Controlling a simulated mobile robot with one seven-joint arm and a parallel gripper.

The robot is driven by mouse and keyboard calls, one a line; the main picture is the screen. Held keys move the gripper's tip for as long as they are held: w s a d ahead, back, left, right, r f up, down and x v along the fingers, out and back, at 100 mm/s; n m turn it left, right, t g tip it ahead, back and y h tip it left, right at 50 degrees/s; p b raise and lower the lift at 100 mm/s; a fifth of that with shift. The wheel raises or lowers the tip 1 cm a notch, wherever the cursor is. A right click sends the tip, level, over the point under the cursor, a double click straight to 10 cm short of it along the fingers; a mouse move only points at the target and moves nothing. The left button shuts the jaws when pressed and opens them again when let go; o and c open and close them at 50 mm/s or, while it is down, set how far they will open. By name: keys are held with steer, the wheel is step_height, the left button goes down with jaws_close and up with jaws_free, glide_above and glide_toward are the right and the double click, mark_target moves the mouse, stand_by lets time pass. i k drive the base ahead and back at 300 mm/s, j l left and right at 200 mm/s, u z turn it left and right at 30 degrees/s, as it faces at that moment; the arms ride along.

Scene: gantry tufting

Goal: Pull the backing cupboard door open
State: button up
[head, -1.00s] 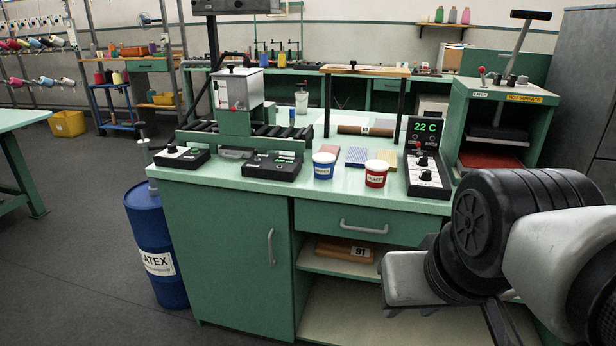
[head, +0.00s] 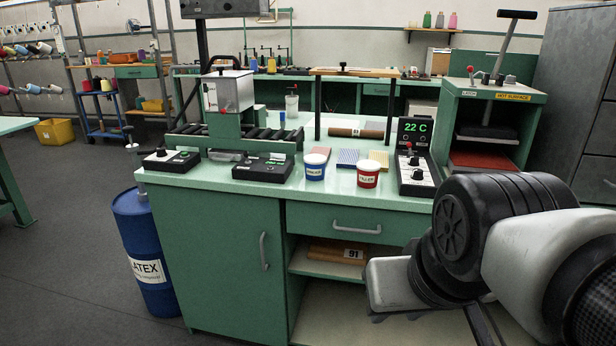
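The cupboard door (head: 215,262) is a green panel on the front left of the workbench. It is shut, flush with the bench front. Its grey vertical bar handle (head: 264,251) is near the door's right edge. My gripper (head: 385,290) shows only in part, as a light grey body at the end of my arm, in front of the open shelves. It is to the right of the handle and clear of it. Its fingers cannot be made out, so I cannot tell if it is open or shut.
A blue latex drum (head: 146,250) stands left of the cupboard. A drawer (head: 345,224) is right of the door, above open shelves holding a brown roll (head: 325,251). Pots and control boxes stand on the bench top (head: 230,183). The floor (head: 75,270) at left is clear.

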mark_target(222, 252)
steer(key=i+j+z, duration=0.15)
steer(key=j, duration=0.2)
steer(key=i+j+z, duration=0.15)
steer(key=j, duration=0.2)
steer(key=i+j+z, duration=0.1)
steer(key=j, duration=0.3)
